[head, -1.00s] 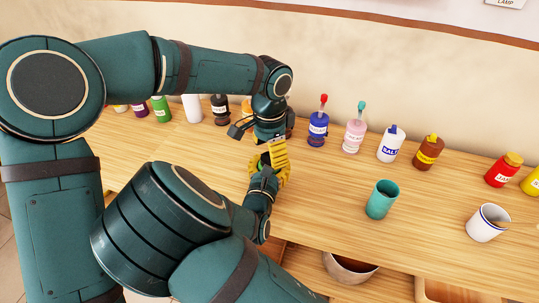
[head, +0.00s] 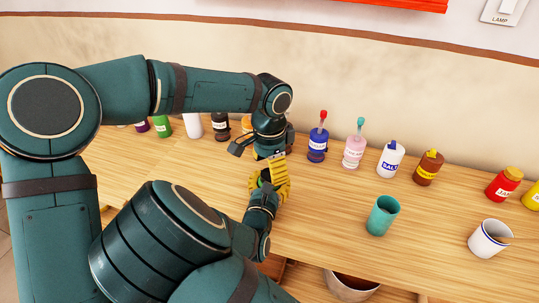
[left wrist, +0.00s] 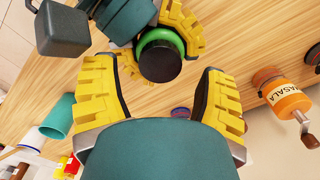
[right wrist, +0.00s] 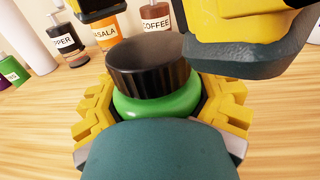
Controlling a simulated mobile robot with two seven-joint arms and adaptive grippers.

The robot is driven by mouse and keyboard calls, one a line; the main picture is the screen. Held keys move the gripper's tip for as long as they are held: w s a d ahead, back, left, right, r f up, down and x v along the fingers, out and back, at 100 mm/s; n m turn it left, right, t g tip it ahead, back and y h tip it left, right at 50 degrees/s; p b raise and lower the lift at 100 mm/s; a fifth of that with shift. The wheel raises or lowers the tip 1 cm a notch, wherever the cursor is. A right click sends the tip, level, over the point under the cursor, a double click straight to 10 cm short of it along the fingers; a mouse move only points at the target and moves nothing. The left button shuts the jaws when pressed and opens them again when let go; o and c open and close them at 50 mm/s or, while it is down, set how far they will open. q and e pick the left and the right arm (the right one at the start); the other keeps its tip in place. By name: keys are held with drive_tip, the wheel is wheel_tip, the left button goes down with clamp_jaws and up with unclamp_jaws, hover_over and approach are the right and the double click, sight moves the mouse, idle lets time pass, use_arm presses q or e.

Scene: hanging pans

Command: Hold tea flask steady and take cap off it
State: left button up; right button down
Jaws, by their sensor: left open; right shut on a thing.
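The tea flask is green (right wrist: 165,104) with a wide black cap (right wrist: 148,66), which is still on its top. My right gripper (right wrist: 160,112) is shut around the green body, with yellow fingers on both sides. In the left wrist view the black cap (left wrist: 160,61) shows from above inside a green rim. My left gripper (left wrist: 160,98) is open, its two yellow fingers apart, with the cap just beyond the fingertips and not between them. In the head view both grippers meet near the table's middle and mostly hide the flask.
A row of labelled bottles stands along the wall, with a salt bottle (head: 390,160) and a red jar (head: 503,184). A teal cup (head: 382,216) and a white mug (head: 489,239) stand to the right. A masala bottle (left wrist: 287,99) is near my left gripper.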

use_arm(q)
drive_tip(key=shift+f, duration=1.15)
clamp_jaws()
drive_tip(key=shift+n, duration=1.3)
drive_tip(key=shift+r, duration=0.1)
drive_tip(key=shift+r, duration=1)
